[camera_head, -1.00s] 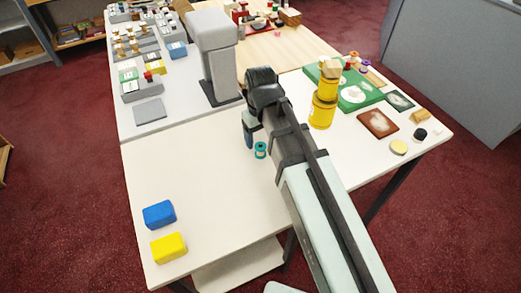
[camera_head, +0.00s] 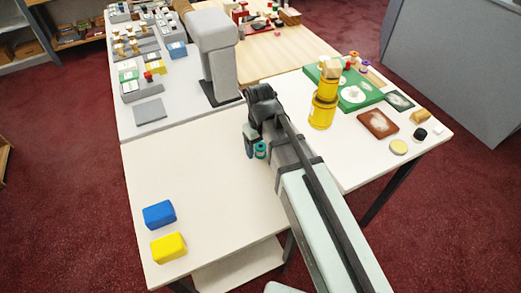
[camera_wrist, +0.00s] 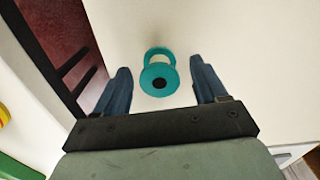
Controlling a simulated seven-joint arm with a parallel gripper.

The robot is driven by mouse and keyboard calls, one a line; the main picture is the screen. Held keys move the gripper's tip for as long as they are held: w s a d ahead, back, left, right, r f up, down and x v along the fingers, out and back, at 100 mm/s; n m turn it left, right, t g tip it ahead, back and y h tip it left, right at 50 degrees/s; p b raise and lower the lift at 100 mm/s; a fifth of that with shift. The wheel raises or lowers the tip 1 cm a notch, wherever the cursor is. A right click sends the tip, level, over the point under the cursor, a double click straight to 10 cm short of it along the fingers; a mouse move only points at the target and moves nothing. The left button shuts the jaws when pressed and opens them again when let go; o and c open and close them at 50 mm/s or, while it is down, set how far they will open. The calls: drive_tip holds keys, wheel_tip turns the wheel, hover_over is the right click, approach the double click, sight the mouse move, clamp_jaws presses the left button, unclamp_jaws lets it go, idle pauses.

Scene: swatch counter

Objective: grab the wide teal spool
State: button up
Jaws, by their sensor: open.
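The teal spool (camera_wrist: 159,80) stands upright on the white table, with its round top and dark centre hole facing the wrist camera. A pale core shows between its two flanges. In the head view the spool (camera_head: 261,150) is partly hidden by my gripper (camera_head: 254,147). In the wrist view my gripper (camera_wrist: 163,88) is open, one finger on each side of the spool. There is a gap between the spool and each finger, and nothing is held.
A blue block (camera_head: 159,215) and a yellow block (camera_head: 168,247) lie at the front left. Stacked yellow cans (camera_head: 323,105) stand right of my arm, near a green tray (camera_head: 374,97). A grey post (camera_head: 218,65) stands behind. The white table (camera_head: 200,180) is clear left of my gripper.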

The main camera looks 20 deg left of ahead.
drive_tip(key=c, duration=1.1)
drive_tip(key=shift+r, duration=0.15)
